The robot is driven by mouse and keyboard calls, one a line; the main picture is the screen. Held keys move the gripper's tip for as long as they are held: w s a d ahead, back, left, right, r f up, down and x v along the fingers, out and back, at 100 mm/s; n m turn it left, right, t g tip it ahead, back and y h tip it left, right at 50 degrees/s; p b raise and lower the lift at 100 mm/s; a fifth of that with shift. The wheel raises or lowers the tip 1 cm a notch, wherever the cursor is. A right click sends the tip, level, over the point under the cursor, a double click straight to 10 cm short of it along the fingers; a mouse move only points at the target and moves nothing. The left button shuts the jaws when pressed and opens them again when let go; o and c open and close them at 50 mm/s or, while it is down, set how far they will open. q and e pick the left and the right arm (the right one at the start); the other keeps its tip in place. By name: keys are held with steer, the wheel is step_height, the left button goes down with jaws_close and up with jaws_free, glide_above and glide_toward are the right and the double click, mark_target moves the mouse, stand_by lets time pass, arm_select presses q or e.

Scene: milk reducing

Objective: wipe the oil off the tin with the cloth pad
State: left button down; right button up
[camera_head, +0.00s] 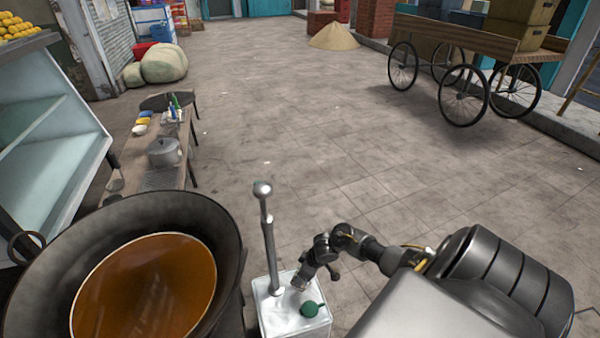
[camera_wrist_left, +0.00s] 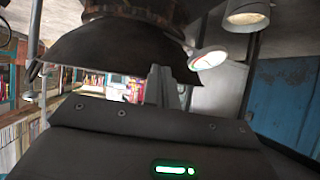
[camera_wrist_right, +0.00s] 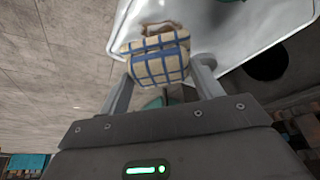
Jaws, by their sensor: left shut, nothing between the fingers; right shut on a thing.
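The tin (camera_head: 290,318) is a white metal can with a green cap (camera_head: 310,308) and a tall pump rod, standing at the bottom middle of the head view. Its pale face (camera_wrist_right: 235,35) fills the top right of the right wrist view. My right gripper (camera_wrist_right: 160,80) is shut on the cloth pad (camera_wrist_right: 155,62), beige with blue stripes, held at the tin's face. A brownish patch (camera_wrist_right: 160,27) shows just past the pad. Whether the pad touches the tin is unclear. My left gripper (camera_wrist_left: 160,85) is shut and empty, away from the tin.
A large dark pan of brown liquid (camera_head: 150,290) stands left of the tin. A low bench (camera_head: 160,180) with a pot (camera_head: 163,151) is beyond it. A cart (camera_head: 480,40) stands at the far right. The paved floor between is clear.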

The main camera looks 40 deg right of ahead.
steer(key=shift+s+d+p, duration=0.2)
steer(key=shift+s+d, duration=0.25)
steer(key=shift+d, duration=0.4)
steer(key=shift+s+d+p, duration=0.2)
steer(key=shift+s+d, duration=0.25)
steer(key=shift+d, duration=0.4)
steer(key=shift+r+p, duration=0.2)
steer(key=shift+p, duration=0.1)
steer(key=shift+f, duration=0.1)
steer(key=shift+w+a+p, duration=0.3)
steer(key=shift+w+a, duration=0.15)
steer(key=shift+a, duration=0.35)
steer(key=shift+w+a, duration=0.25)
steer(key=shift+a, duration=0.25)
steer(key=shift+w+a, duration=0.25)
steer(key=shift+a, duration=0.2)
steer(key=shift+a+p, duration=0.1)
steer(key=shift+p, duration=0.2)
